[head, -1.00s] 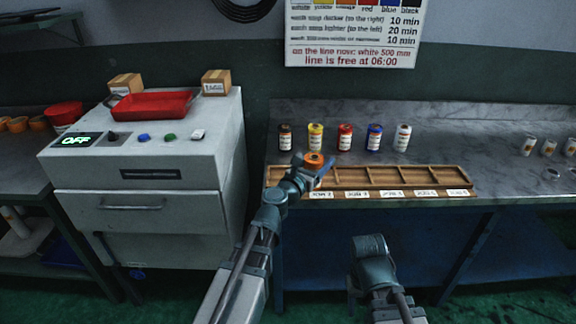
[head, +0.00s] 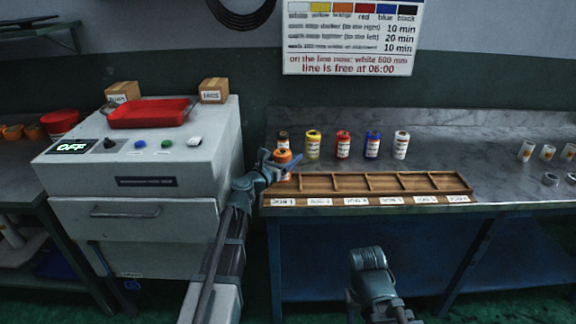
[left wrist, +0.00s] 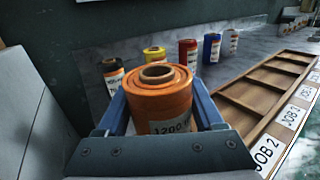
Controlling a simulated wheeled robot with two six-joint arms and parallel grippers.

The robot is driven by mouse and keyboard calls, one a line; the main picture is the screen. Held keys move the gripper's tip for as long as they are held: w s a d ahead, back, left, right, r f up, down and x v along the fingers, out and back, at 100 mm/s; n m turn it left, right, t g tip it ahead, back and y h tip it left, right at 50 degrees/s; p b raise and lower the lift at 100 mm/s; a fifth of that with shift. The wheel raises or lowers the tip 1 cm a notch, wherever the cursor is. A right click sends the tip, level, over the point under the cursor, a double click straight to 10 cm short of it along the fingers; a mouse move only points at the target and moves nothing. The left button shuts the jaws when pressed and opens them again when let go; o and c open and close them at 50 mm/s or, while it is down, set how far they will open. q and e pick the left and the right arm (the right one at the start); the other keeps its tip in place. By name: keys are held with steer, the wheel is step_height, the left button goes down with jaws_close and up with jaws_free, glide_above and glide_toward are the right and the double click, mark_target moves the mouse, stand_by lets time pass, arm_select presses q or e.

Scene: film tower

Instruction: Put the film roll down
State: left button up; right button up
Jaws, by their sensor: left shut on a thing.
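The film roll is orange with a white label reading 1200; it shows in the left wrist view (left wrist: 165,100) and in the head view (head: 282,157). My left gripper (head: 280,165) is shut on it, with blue fingers on both sides in the left wrist view (left wrist: 160,110). The roll is upright at the left end of the wooden tray (head: 385,174), in front of the black roll (head: 282,136). Whether its base touches anything is hidden. My right arm shows at the bottom of the head view, but its fingertips cannot be made out.
Yellow (head: 313,144), red (head: 343,145), blue (head: 372,145) and white (head: 401,145) rolls stand in a row behind the tray. A grey machine (head: 140,180) with a red tray (head: 150,113) on top stands left.

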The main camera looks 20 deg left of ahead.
arm_select(q)
steer(key=shift+f+b, duration=0.85)
steer(key=shift+f, duration=0.45)
arm_select(e)
steer(key=shift+f, duration=1.3)
arm_select(q)
steer(key=shift+f, duration=0.15)
steer(key=o, duration=1.5)
arm_select(e)
steer(key=shift+f, duration=0.15)
arm_select(q)
steer(key=shift+o, duration=0.2)
steer(key=shift+r, duration=0.3)
steer(key=v, duration=1.2)
steer(key=shift+f, duration=0.1)
